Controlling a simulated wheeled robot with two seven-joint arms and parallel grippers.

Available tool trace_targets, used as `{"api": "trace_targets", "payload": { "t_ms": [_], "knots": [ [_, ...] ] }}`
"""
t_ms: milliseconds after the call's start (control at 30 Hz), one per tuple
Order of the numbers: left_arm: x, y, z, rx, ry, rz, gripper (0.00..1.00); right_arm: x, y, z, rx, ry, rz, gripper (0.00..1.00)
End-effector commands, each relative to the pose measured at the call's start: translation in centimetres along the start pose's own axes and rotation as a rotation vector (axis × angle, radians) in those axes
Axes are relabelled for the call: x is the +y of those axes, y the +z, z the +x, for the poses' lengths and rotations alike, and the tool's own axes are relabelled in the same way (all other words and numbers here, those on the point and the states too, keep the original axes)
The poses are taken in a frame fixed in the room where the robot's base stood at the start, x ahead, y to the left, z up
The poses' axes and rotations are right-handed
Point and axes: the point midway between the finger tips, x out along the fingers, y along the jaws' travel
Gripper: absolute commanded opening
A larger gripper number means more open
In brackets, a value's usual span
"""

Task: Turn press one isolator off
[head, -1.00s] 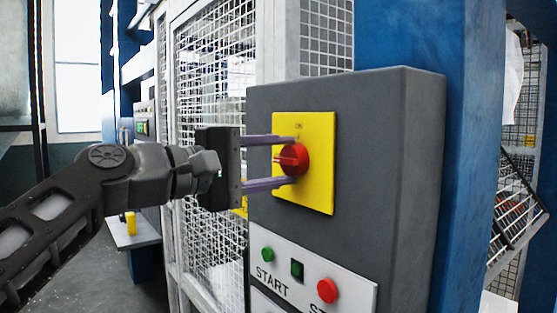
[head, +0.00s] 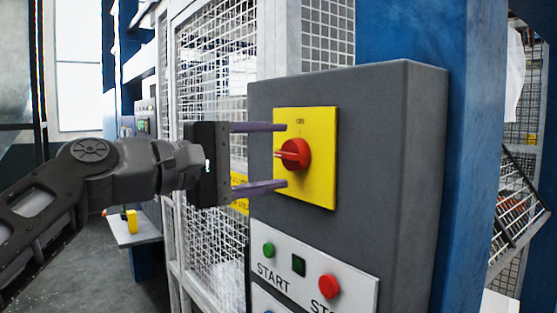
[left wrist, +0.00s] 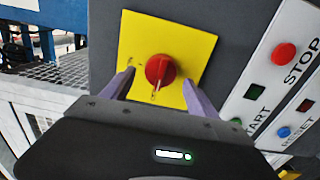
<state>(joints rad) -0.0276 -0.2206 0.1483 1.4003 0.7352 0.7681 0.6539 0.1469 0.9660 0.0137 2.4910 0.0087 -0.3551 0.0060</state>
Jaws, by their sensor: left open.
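The isolator is a red rotary knob (head: 295,154) on a yellow plate (head: 318,180), on the front of a grey control box (head: 405,120). Its pale-edged handle points left, sideways to the small ON label above it. The knob also shows in the left wrist view (left wrist: 160,70), its handle towards my gripper. My left gripper (head: 284,156) is open, with one purple finger above the knob's level and one below. In the left wrist view the fingers (left wrist: 156,88) stand apart on either side of the handle end, clear of the knob. My right gripper is not in view.
Below the plate is a white panel (head: 300,268) with a green START button (head: 268,250) and a red stop button (head: 329,286). A mesh guard (head: 210,100) stands behind my left gripper. A blue post (head: 475,150) is right of the box.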

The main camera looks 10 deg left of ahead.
Motion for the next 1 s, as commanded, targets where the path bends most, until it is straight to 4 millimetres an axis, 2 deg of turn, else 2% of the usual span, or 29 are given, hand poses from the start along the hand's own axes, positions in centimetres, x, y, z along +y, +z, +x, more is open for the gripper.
{"api": "trace_targets", "payload": {
  "t_ms": [200, 400, 1000],
  "knots": [
    [-0.2, -0.1, -3.8, 0.004, 0.003, 0.0, 0.68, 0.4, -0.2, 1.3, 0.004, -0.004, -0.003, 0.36],
    [-0.1, -0.1, -5.8, 0.002, 0.0, -0.001, 0.68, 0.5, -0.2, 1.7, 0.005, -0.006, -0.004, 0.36],
    [0.0, 0.0, -6.0, 0.001, 0.0, -0.001, 0.68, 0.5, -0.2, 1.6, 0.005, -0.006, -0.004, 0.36]
  ]
}}
